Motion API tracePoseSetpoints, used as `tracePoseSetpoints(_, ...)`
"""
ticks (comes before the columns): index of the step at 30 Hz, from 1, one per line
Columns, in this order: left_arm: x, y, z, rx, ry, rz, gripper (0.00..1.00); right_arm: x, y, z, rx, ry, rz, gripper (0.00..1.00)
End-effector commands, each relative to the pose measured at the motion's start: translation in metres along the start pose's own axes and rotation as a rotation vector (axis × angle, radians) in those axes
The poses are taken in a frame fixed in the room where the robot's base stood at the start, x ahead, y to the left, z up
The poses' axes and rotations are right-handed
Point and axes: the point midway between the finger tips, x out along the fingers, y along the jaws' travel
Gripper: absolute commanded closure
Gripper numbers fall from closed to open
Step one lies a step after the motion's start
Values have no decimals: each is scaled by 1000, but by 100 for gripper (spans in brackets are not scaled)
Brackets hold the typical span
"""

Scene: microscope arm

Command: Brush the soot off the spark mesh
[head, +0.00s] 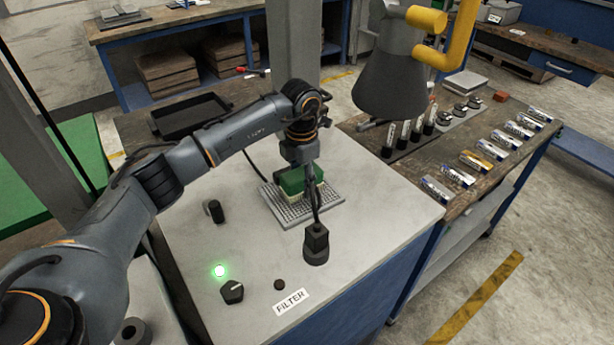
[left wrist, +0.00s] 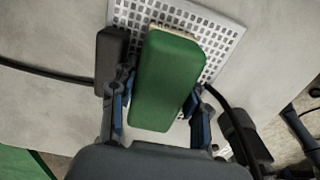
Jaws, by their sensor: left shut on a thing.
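The spark mesh (head: 338,211) is a light grey perforated plate lying on the pale top of the bench. It also shows in the left wrist view (left wrist: 228,38). My left gripper (head: 300,172) is shut on the brush (head: 291,183), a green block with a cream underside. In the left wrist view the green block (left wrist: 167,80) sits between the two fingers. The brush is over the mesh and covers its middle. I cannot tell whether its underside touches the plate. No soot can be made out on the visible mesh. My right gripper is not in view.
A black post-like fitting (head: 316,245) stands close in front of the mesh, with a cable. A black knob (head: 232,291), a green light (head: 219,271) and a FILTER label (head: 291,300) are nearer. A grey hood (head: 390,85) hangs at the back right.

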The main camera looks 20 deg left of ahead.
Motion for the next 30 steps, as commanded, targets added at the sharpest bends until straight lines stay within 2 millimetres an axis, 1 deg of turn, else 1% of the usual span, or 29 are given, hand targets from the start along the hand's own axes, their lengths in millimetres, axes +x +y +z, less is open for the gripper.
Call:
tracePoseSetpoints(4,0,0,-8,-1,1,0,79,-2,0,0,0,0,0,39)
tracePoseSetpoints(17,1,0,-10,-1,2,0,79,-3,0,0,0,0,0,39)
tracePoseSetpoints(27,-1,0,-31,0,2,0,79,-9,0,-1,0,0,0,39)
tracePoseSetpoints(30,-1,0,-34,0,2,0,79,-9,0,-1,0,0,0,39)
